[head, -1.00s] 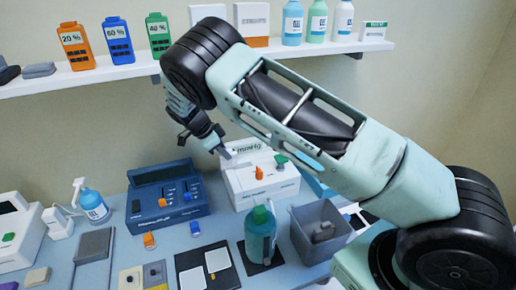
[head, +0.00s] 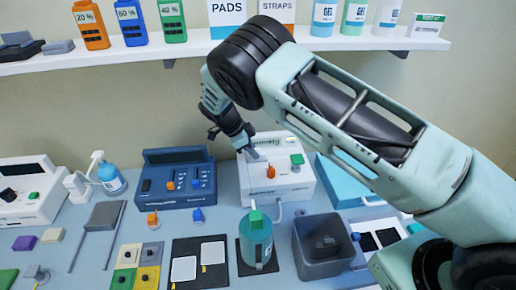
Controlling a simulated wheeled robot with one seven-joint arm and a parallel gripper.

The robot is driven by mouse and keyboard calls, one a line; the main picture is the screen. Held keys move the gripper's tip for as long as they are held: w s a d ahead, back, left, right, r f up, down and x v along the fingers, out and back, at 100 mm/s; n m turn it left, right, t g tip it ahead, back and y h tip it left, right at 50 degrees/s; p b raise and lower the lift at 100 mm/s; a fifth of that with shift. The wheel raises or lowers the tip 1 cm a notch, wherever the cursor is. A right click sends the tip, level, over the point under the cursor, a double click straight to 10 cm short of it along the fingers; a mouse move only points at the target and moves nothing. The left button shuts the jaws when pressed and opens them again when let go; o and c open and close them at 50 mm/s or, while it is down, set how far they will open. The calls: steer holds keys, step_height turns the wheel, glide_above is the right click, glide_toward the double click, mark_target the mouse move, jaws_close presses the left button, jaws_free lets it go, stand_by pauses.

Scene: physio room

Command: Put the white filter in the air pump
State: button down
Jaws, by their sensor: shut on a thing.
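The air pump (head: 281,188) is a white box at the back of the table, with a "mmHg" display, an orange-red knob (head: 271,170) and a green knob (head: 297,160). My gripper (head: 250,152) comes down from the upper left, over the pump's upper left part. It is shut on a small pale piece, which looks like the white filter (head: 256,156). The piece is partly hidden by the fingers and overlaps the pump's front in the picture. I cannot tell whether it touches the pump or sits in an opening.
A blue device (head: 178,184) stands left of the pump. A green-capped bottle (head: 257,243) and a grey bin (head: 327,262) stand in front. A shelf (head: 200,49) with bottles and boxes runs behind my arm. Black mats, pads and small blocks cover much of the front table.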

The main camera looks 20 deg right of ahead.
steer(key=shift+f+b, duration=0.35)
steer(key=shift+b, duration=0.1)
steer(key=shift+f+b, duration=0.25)
steer(key=shift+b, duration=0.1)
steer(key=c, duration=1.4)
jaws_free()
steer(key=shift+c, duration=0.2)
steer(key=shift+r, duration=0.1)
